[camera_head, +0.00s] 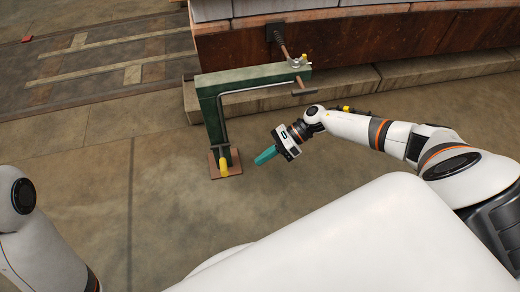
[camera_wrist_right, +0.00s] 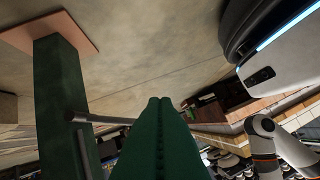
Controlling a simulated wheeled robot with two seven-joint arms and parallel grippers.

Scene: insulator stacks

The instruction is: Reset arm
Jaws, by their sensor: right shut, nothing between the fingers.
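My right gripper (camera_head: 265,155) is in the middle of the head view, at the end of my right arm. Its teal fingers are together and empty, pointing down and left. In the right wrist view the two green fingers (camera_wrist_right: 159,135) lie side by side with nothing between them. The gripper is apart from the green stand, to the right of its post. Of my left arm, only white links show at the left edge of the head view; the left gripper is out of frame.
A green stand (camera_head: 213,105) with a beam, a grey rod and a yellow-tipped part (camera_head: 223,167) rises from a reddish base plate (camera_head: 235,169). It also shows in the right wrist view (camera_wrist_right: 62,100). A rusty brown wall (camera_head: 400,38) is behind. The concrete floor (camera_head: 110,190) at left is clear.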

